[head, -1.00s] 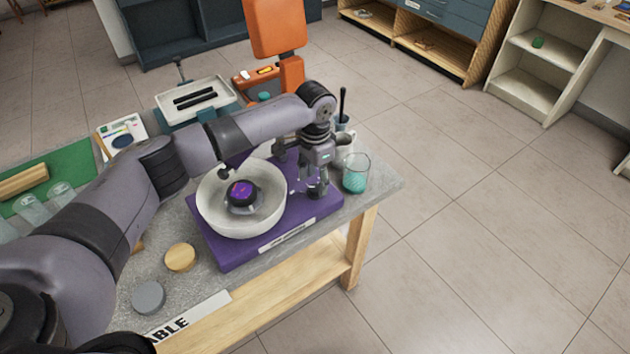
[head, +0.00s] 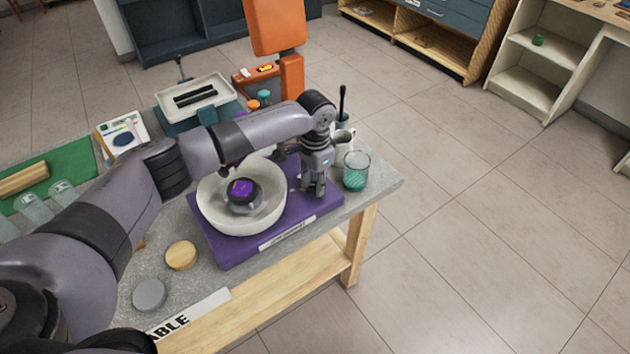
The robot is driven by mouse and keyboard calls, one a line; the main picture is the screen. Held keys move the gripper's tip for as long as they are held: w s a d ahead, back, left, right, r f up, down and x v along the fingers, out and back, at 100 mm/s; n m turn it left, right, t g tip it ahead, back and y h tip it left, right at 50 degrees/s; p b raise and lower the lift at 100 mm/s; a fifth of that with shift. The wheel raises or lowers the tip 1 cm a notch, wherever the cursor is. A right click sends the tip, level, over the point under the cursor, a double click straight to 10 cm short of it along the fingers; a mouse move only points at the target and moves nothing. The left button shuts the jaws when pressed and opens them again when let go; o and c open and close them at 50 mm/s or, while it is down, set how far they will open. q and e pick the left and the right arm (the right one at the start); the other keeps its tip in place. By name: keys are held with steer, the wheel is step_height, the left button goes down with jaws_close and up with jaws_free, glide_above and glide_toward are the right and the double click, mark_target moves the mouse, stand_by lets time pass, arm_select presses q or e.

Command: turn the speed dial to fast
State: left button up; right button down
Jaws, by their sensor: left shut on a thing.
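A purple machine (head: 232,256) with a round white bowl (head: 213,215) sits on the grey worktop. A dark piece with a purple top (head: 242,190) stands in the middle of the bowl. My left gripper (head: 313,192) points down over the right part of the purple base, beside the bowl. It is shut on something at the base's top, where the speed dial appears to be. The fingers hide the dial, so its setting cannot be read. My right gripper is not in view.
A glass with teal liquid (head: 356,172) stands close to the right of my left gripper. A white pitcher (head: 344,145) is behind it. A wooden disc (head: 181,255) and a grey disc (head: 149,295) lie at the front left. The worktop's right edge is near.

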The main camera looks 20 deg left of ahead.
arm_select(q)
jaws_close()
